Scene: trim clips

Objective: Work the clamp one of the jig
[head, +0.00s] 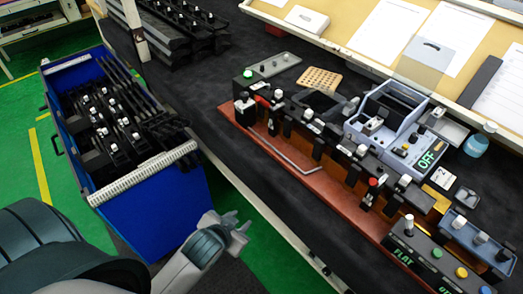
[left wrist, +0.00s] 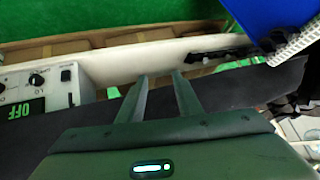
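The jig (head: 288,148) is a long reddish-brown base on the dark bench, with a row of black fixtures and clamps along it. A clamp with a red handle (head: 262,101) stands near its far left end. Another clamp with a red part (head: 373,186) stands nearer the right end. I cannot tell which is clamp one. My left gripper (head: 240,222) is beyond the bench's front edge, apart from the jig. Its two fingers also show in the left wrist view (left wrist: 160,80), spread with nothing between them. My right gripper is not in view.
A blue bin (head: 155,208) of black clip parts stands left of the bench. A grey box with an OFF display (head: 428,158) stands behind the jig. A control box marked FLAT (head: 408,250) is at the front right. In the left wrist view, a control panel (left wrist: 45,88) is at left.

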